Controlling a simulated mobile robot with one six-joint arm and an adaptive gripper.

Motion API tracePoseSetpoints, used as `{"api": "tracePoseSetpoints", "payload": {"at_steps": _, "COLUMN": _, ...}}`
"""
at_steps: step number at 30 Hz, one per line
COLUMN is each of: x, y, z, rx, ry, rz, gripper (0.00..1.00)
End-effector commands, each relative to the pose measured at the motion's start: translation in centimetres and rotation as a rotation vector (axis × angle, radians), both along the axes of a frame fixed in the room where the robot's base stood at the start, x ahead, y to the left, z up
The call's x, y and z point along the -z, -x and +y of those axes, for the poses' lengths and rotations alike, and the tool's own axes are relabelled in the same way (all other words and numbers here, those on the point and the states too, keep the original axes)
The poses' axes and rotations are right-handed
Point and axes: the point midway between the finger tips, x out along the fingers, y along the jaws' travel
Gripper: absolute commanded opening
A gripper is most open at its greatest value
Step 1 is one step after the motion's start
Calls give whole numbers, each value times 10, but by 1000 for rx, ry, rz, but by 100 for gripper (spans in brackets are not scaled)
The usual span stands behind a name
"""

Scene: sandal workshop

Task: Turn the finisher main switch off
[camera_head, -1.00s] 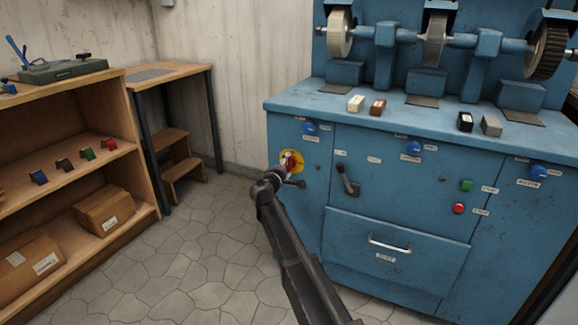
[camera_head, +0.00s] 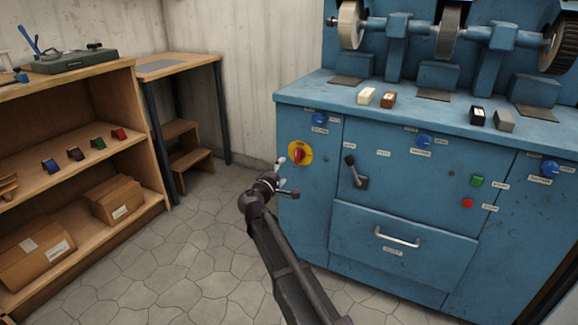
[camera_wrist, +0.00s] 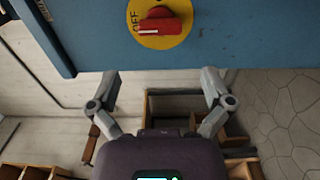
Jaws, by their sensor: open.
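The main switch is a red rotary handle (camera_head: 301,155) on a round yellow plate (camera_head: 291,148), at the upper left of the blue finisher's front. In the wrist view the red handle (camera_wrist: 165,24) lies sideways at the top of the picture. Its white-marked end points left, beside the word OFF on the yellow plate (camera_wrist: 160,43). My gripper (camera_head: 282,174) is below and left of the switch in the head view. In the wrist view its two fingers (camera_wrist: 160,82) are wide apart, empty, and clear of the handle.
The blue finisher cabinet (camera_head: 400,220) has a black lever (camera_head: 354,172), blue knobs, a green button (camera_head: 477,181) and a red button (camera_head: 468,203). A wooden shelf (camera_head: 150,150) stands left. Open floor (camera_head: 190,255) lies between.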

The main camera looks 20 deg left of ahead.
Motion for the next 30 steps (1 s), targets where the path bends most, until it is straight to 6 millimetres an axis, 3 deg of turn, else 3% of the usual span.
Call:
{"api": "tracePoseSetpoints", "payload": {"at_steps": 6, "x": 0, "y": 15, "z": 1, "rx": -1, "ry": 0, "rz": 0, "gripper": 100}}
{"api": "tracePoseSetpoints", "payload": {"at_steps": 23, "x": 0, "y": 16, "z": 1, "rx": 0, "ry": 0, "rz": 0, "gripper": 100}}
{"api": "tracePoseSetpoints", "payload": {"at_steps": 26, "x": 0, "y": 14, "z": -4, "rx": 8, "ry": -4, "rz": 6, "gripper": 100}}
{"api": "tracePoseSetpoints", "payload": {"at_steps": 30, "x": 3, "y": 9, "z": -27, "rx": 46, "ry": -31, "rz": 33, "gripper": 100}}
